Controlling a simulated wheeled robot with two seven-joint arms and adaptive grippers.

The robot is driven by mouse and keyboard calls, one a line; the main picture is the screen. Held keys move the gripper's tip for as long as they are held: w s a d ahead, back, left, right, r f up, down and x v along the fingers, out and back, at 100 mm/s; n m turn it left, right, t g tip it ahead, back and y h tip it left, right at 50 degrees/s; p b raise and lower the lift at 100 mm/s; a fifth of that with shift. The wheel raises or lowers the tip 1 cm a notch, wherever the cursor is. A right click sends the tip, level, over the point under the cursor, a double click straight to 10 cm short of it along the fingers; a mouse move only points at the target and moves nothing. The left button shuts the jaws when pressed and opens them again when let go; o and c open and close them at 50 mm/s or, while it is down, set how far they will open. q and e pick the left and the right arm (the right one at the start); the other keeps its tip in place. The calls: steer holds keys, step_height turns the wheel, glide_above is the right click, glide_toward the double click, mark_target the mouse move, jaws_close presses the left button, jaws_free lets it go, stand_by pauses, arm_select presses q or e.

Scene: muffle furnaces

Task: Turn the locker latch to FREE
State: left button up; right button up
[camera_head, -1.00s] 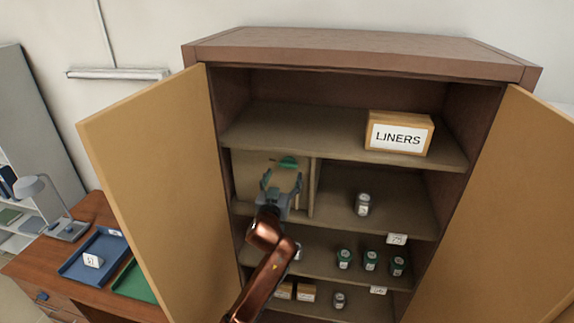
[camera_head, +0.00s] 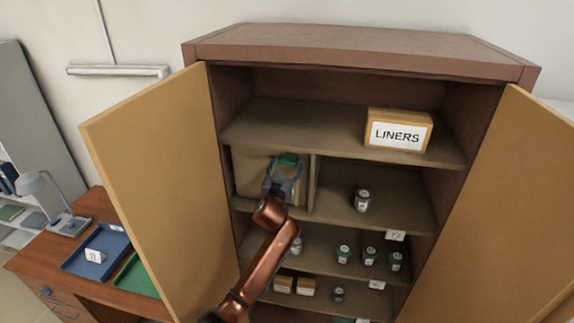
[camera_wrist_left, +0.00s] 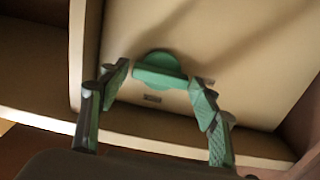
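The locker is a small compartment with a beige door (camera_head: 250,172) in the left part of the cabinet's middle shelf. Its green latch (camera_wrist_left: 158,66) has a rounded knob and a bar, and shows near the middle of the left wrist view. In the head view the latch (camera_head: 289,159) is partly hidden by my left gripper (camera_head: 285,178). My left gripper's fingers (camera_wrist_left: 160,78) are spread, one on each side of the latch bar, with their tips close to its ends. I cannot tell whether they touch it. My right gripper is out of view.
The cabinet's left door (camera_head: 155,180) and right door (camera_head: 510,210) stand open. A LINERS box (camera_head: 399,131) sits on the shelf above. A jar (camera_head: 362,200) stands right of the divider, with several jars below. A desk with a blue tray (camera_head: 97,250) is at left.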

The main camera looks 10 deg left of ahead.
arm_select(q)
steer(key=c, duration=0.8)
steer(key=shift+m, duration=0.3)
steer(key=m+p, duration=0.1)
steer(key=m, duration=0.2)
steer(key=m+p, duration=0.1)
steer(key=m, duration=0.3)
steer(key=m+p, duration=0.2)
steer(key=m, duration=0.3)
steer(key=shift+d+m, duration=0.15)
steer(key=shift+m, duration=0.15)
steer(key=m+p, duration=0.1)
steer(key=m, duration=0.3)
steer(key=shift+f+m+p, duration=0.15)
steer(key=shift+m+p, duration=0.15)
